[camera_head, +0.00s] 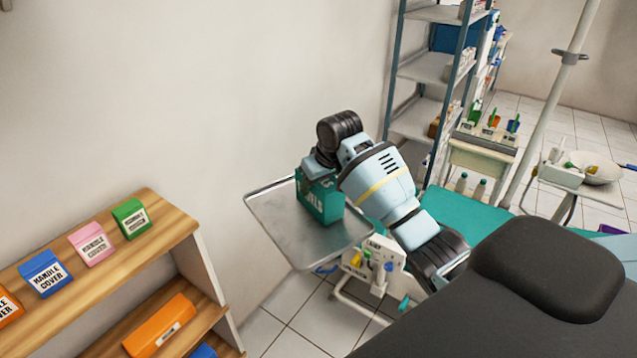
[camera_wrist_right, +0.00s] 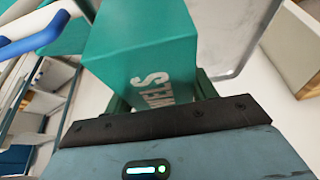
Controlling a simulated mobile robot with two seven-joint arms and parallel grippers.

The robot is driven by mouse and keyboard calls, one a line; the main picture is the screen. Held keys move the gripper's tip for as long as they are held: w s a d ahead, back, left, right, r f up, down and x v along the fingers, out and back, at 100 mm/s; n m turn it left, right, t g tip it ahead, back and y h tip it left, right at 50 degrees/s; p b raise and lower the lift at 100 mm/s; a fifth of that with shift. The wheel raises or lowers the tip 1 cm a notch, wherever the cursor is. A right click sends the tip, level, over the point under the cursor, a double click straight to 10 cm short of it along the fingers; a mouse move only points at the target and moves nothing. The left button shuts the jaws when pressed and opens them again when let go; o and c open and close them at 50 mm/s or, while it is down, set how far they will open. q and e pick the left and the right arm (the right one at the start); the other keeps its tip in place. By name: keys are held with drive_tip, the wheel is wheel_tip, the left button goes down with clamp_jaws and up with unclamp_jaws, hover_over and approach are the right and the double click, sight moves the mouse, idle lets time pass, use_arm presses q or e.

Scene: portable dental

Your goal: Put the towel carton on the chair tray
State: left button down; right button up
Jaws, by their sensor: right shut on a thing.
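The towel carton (camera_head: 321,199) is a teal box with white lettering. It is at the metal chair tray (camera_head: 277,225), over the tray's middle to right part in the head view. I cannot tell whether its base touches the tray. My right gripper (camera_head: 318,172) is shut on the carton from above, and the arm hides part of the carton's top. In the right wrist view the carton (camera_wrist_right: 140,50) fills the space between the fingers, with part of the tray (camera_wrist_right: 235,40) beside it. My left gripper is not in view.
A wooden shelf (camera_head: 160,250) with several coloured handle-cover boxes stands at the lower left. A dark chair headrest (camera_head: 545,265) is at the lower right. A metal rack (camera_head: 425,70) and a small cart (camera_head: 480,160) stand behind. The tray's left part is bare.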

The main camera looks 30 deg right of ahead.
drive_tip(key=shift+f, duration=0.2)
drive_tip(key=o, duration=1.1)
drive_tip(key=shift+r, duration=0.15)
drive_tip(key=v, duration=1.2)
drive_tip(key=shift+r, duration=0.1)
